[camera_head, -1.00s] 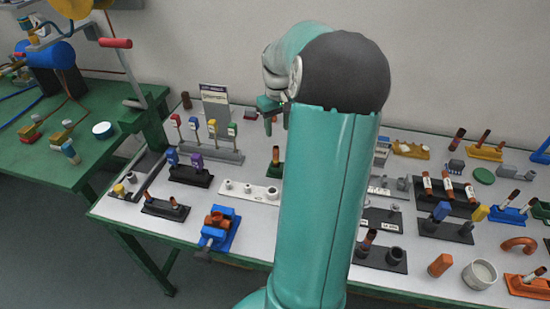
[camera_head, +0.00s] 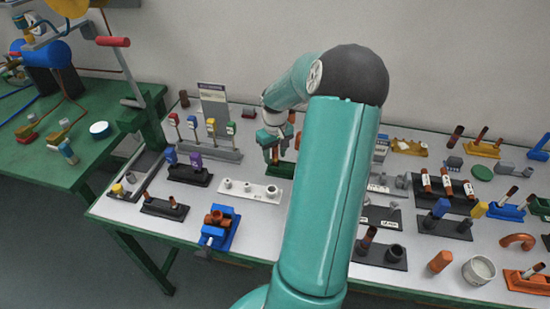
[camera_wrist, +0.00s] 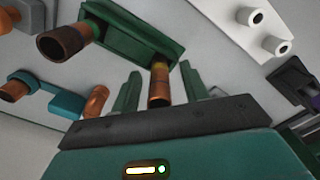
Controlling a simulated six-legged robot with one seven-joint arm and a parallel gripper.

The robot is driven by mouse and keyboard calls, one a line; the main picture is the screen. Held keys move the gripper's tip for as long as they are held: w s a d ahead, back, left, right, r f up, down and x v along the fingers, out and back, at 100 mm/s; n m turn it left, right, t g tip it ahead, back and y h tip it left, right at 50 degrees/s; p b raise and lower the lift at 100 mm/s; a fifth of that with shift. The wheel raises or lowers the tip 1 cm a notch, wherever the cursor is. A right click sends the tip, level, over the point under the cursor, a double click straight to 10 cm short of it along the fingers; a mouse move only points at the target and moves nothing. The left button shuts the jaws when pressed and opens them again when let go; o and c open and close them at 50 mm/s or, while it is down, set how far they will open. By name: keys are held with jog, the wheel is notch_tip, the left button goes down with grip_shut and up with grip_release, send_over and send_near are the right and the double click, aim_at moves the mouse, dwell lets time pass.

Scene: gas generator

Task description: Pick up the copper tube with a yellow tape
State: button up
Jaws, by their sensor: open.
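A copper tube with a yellow band of tape (camera_wrist: 159,84) stands in a green holder (camera_wrist: 128,34) in the wrist view. The tape is near the end by the holder. My gripper (camera_wrist: 161,90) is open, with one finger on each side of this tube. I cannot tell whether either finger touches it. In the head view my gripper (camera_head: 272,153) points down over the green holder (camera_head: 279,170) and hides most of the tube there.
A second copper tube (camera_wrist: 66,42) sits at the other end of the holder. A white rack (camera_head: 249,190) stands in front, and a blue clamp (camera_head: 219,229) lies nearer. Colored-handled parts (camera_head: 211,130) stand left. Several racks crowd the right side.

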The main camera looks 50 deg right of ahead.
jog(key=c, duration=0.9)
jog(key=shift+r, duration=0.1)
jog(key=shift+c, duration=0.2)
